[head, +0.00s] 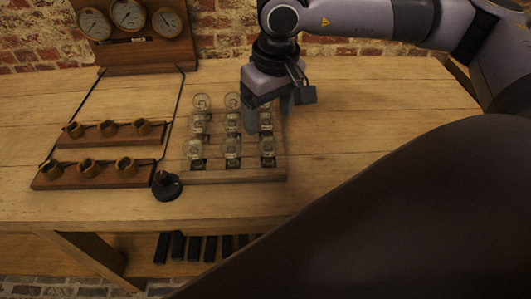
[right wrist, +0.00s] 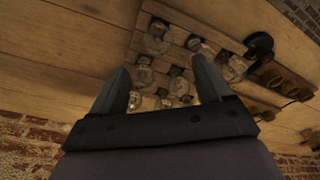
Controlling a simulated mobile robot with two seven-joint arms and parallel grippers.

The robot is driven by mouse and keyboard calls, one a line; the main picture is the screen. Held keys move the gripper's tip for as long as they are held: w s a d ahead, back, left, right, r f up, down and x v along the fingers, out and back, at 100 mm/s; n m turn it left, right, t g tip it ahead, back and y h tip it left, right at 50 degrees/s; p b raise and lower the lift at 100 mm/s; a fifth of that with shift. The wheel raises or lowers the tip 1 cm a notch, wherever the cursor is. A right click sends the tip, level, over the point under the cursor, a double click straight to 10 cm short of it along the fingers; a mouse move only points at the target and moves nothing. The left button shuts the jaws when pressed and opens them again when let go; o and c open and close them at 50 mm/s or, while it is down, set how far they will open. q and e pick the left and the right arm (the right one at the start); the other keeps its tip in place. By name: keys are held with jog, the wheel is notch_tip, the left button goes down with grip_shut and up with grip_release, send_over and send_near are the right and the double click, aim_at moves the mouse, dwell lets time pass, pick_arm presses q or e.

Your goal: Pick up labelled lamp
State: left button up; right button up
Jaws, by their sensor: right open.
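Several clear glass lamps stand in rows on a wooden rack (head: 240,176) in the middle of the table. My right gripper (head: 268,122) points down over the back right part of the rack and partly hides lamps there. In the right wrist view its two fingers (right wrist: 162,85) are apart, with lamps such as one (right wrist: 178,82) visible between and beyond them. Nothing is held. My left gripper is not in view.
Two wooden strips with brass sockets (head: 91,170) lie left of the rack. A black knob switch (head: 167,186) stands at its front left corner. A gauge board (head: 132,30) stands behind, with wires leading down. The table right of the rack is bare.

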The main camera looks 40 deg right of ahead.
aim_at(268, 136)
notch_tip(268, 136, down, 7)
jog(key=shift+w+r+p, duration=0.1)
jog(key=shift+p, duration=0.35)
jog(key=c, duration=1.2)
jog(key=shift+c, duration=0.3)
jog(key=shift+r, duration=0.15)
